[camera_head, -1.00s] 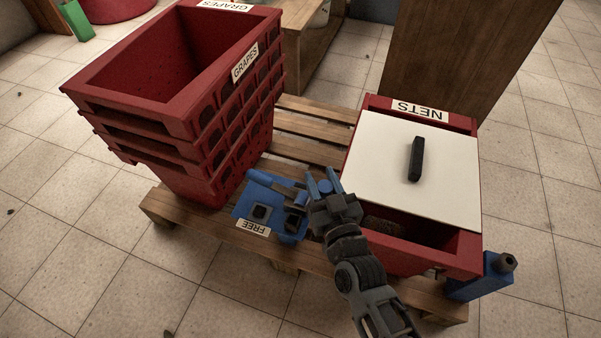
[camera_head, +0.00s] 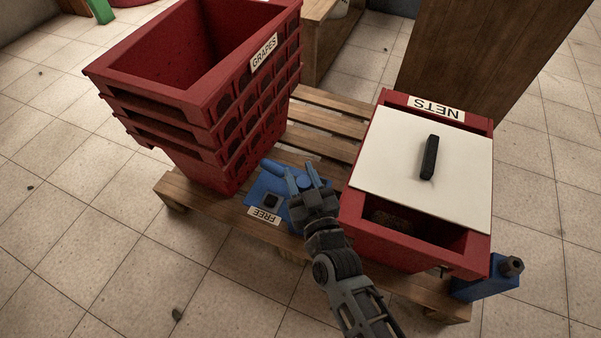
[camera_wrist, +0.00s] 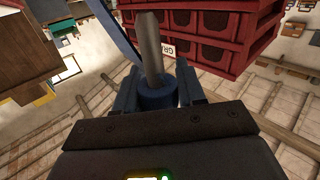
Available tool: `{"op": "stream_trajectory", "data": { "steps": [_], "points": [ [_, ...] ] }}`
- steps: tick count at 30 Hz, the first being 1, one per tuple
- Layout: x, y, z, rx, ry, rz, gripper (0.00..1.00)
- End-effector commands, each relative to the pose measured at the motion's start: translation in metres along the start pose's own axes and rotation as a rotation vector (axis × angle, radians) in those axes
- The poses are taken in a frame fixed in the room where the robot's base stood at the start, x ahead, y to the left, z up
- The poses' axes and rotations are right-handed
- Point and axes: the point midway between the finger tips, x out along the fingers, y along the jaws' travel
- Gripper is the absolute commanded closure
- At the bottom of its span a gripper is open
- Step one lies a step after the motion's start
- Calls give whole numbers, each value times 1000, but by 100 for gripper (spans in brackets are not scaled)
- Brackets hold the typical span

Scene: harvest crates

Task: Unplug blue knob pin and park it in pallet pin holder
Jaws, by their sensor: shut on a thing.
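My gripper (camera_head: 303,177) is shut on the blue knob pin. In the wrist view the pin's blue knob (camera_wrist: 158,94) sits between the two fingers, and its bare grey shaft (camera_wrist: 150,45) points away from my gripper. In the head view my gripper is over the right side of the blue holder (camera_head: 262,187) with the FREE label (camera_head: 264,216). The holder lies on the front of the pallet and has a dark square opening (camera_head: 271,201). My gripper partly hides it. I cannot tell whether the shaft touches the holder.
Stacked red GRAPES crates (camera_head: 235,130) stand left of the holder. A red NETS crate (camera_head: 385,238) with a white lid (camera_head: 405,165) and black handle stands close on the right. A blue bracket with a dark knob (camera_head: 511,266) is at the pallet's right corner. Pallet slats (camera_head: 325,120) behind are bare.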

Motion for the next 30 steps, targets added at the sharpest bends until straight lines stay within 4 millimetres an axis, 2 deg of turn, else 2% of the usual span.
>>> {"op": "stream_trajectory", "data": {
  "steps": [1,15,30],
  "points": [
    [0,0,8,0,0,0,91],
    [0,-2,47,0,1,1,91],
    [0,-2,51,1,1,1,91]
  ]
}}
